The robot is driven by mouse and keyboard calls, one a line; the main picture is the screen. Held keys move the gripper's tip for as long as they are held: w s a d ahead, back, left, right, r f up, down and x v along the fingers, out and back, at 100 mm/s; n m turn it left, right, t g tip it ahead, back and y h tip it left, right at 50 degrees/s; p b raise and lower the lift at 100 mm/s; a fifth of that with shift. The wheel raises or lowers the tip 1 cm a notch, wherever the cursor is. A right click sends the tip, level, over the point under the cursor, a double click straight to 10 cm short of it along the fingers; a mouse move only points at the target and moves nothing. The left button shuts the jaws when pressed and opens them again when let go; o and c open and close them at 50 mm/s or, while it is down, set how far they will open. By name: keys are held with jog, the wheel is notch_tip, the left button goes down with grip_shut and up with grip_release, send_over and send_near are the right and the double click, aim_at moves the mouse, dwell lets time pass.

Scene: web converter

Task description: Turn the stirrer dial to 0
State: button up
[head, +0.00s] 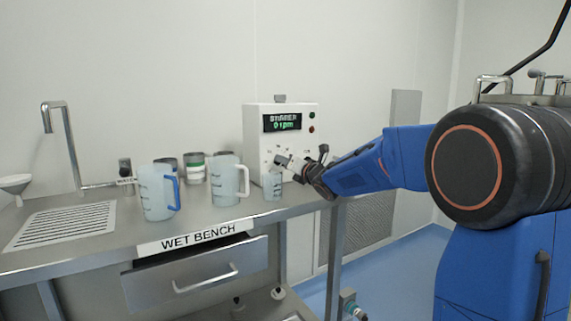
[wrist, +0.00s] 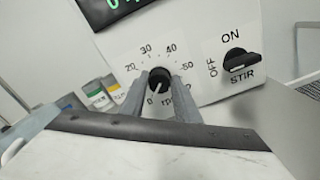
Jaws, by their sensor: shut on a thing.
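The stirrer (head: 281,140) is a white box at the back right of the bench, with a green display (head: 283,123) that appears to read 0 rpm. In the wrist view its black round dial (wrist: 159,78) sits inside a printed scale, and its white pointer line is turned down and left, toward the 0 mark. My gripper (wrist: 158,82) is shut on the dial, one grey finger on each side. In the head view my gripper (head: 285,163) reaches the front of the box from the right and hides the dial.
A black STIR switch (wrist: 242,60) is right of the dial, its handle roughly level. A small clear beaker (head: 272,187) stands just below my gripper. Two jugs (head: 158,193) (head: 228,182) and lidded containers (head: 194,168) stand left. A tap (head: 68,140) is at far left.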

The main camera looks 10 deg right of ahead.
jog(key=shift+f+n, duration=0.15)
jog(key=shift+n, duration=0.15)
dwell(0.4)
jog(key=o, duration=1.1)
jog(key=shift+c, duration=0.2)
jog(key=shift+s, duration=0.1)
jog(key=v, duration=1.7)
jog(key=shift+s, duration=0.15)
jog(key=shift+d, duration=0.1)
